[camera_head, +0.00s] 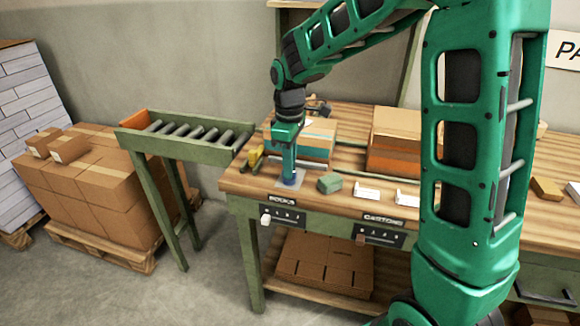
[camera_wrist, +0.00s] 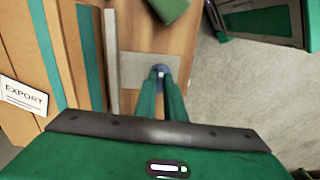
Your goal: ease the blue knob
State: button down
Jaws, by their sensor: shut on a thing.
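The blue knob (camera_wrist: 161,70) sits on a grey plate (camera_wrist: 137,70) on the wooden workbench. In the head view the knob (camera_head: 291,183) shows low at the end of my gripper, on its plate (camera_head: 283,174) near the bench's front left corner. My gripper (camera_head: 290,176) points straight down. In the wrist view its two green fingers (camera_wrist: 160,80) reach either side of the knob and are closed on it. A small white mark shows on the knob's top between the fingertips. The fingers hide part of the knob.
A green block (camera_head: 329,183) lies just right of the plate. A carton with a teal band (camera_head: 316,139) stands behind. White cards (camera_head: 367,193) lie further right. A roller stand (camera_head: 191,140) adjoins the left end. Slider panels (camera_head: 284,217) are on the bench's front edge.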

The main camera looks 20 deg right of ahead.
jog(key=shift+n, duration=0.4)
jog(key=c, duration=1.8)
grip_release()
jog(key=shift+c, duration=0.2)
notch_tip(320, 180, up, 11)
jog(key=shift+w+f, duration=0.1)
jog(key=shift+f, duration=0.05)
